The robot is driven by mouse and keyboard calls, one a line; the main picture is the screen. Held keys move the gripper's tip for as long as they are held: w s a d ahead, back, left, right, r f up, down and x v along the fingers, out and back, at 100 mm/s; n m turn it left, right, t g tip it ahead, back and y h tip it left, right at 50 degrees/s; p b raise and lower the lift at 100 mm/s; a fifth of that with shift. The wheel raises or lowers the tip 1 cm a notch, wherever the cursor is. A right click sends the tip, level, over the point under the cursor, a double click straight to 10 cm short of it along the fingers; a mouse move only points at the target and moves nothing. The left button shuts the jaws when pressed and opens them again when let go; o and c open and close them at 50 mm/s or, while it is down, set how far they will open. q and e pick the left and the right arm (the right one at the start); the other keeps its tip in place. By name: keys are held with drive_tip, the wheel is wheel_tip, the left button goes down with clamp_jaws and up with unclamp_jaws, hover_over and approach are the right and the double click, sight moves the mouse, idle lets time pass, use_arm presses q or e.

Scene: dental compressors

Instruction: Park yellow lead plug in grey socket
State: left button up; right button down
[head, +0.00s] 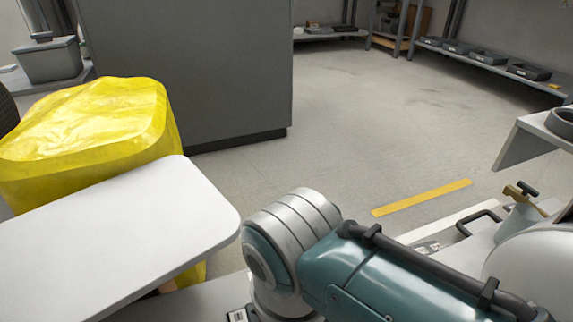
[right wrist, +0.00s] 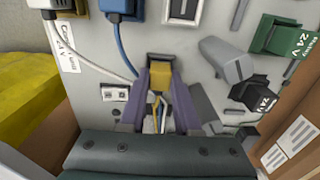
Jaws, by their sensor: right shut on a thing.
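In the right wrist view my right gripper (right wrist: 160,80) is shut on the yellow lead plug (right wrist: 158,78), held between its two purple-grey fingers. Thin leads, one blue, run back from the plug between the fingers. A dark rectangular face shows at the plug's far end, close to the pale panel (right wrist: 185,45); I cannot tell whether it is a socket or part of the plug, nor whether the plug touches the panel. I cannot single out the grey socket for certain. My left gripper is in neither view.
A blue plug (right wrist: 119,8) with a blue cable sits above left of the gripper. A grey angled part (right wrist: 226,60), a black 24 V connector (right wrist: 258,95) and a green 24 V connector (right wrist: 284,37) are on the right. A yellow bag (head: 90,125) stands at left in the head view.

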drive_tip(key=shift+f, duration=0.15)
drive_tip(key=c, duration=0.5)
unclamp_jaws()
drive_tip(key=shift+c, duration=0.2)
drive_tip(key=shift+o, duration=0.2)
drive_tip(key=shift+o, duration=1.4)
wheel_tip(320, 180, up, 7)
drive_tip(key=p, duration=0.7)
drive_tip(key=shift+p, duration=0.3)
